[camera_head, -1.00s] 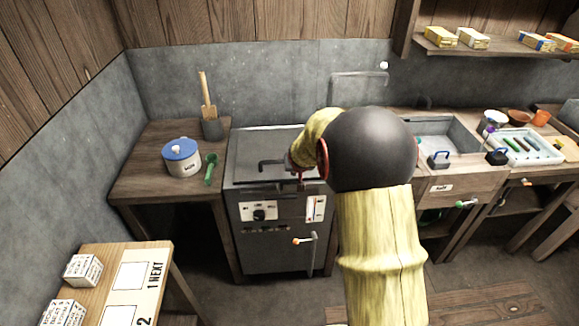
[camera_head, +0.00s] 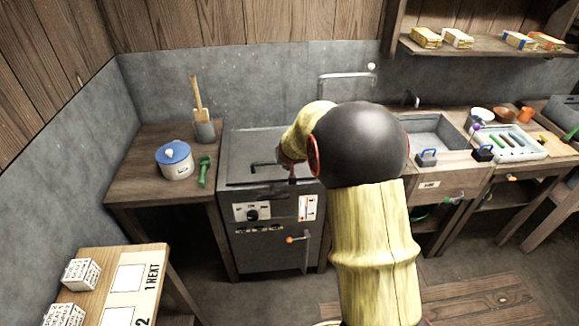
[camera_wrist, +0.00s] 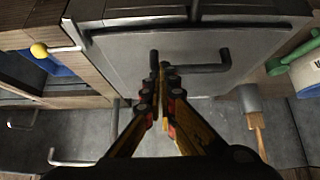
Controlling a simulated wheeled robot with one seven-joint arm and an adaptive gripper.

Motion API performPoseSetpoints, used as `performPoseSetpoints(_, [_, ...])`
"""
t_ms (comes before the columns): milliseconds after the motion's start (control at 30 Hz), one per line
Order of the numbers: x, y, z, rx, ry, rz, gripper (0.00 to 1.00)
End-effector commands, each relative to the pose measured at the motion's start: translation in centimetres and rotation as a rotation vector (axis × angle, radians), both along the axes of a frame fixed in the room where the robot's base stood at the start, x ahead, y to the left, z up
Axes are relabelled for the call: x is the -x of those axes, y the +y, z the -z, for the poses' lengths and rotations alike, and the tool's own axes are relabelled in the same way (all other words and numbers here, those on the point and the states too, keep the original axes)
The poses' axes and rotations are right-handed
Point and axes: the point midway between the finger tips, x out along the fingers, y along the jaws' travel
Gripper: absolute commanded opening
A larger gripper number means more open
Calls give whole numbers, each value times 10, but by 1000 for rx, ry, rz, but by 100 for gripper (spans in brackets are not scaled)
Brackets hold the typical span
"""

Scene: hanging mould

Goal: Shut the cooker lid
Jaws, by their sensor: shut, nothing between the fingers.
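The cooker (camera_head: 270,215) is a dark metal box against the back wall. Its lid (camera_head: 247,148) looks flat and down on top, though my arm covers its right part and I cannot tell whether a small gap remains. A dark bar handle (camera_head: 266,164) is on the lid; it also shows in the wrist view (camera_wrist: 205,68). My gripper (camera_wrist: 163,72) is shut and empty, its fingertips over the lid beside the handle's bar. I cannot tell whether they touch. In the head view my gripper is mostly hidden behind my arm.
A sink (camera_head: 435,135) is at the right. An orange-tipped lever (camera_head: 297,239) sticks out from the cooker front.

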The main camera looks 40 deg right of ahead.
Motion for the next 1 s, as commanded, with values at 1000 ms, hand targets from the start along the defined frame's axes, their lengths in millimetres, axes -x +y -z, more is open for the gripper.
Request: performPoseSetpoints(1000, [77, 50, 39, -4, 8, 1, 0])
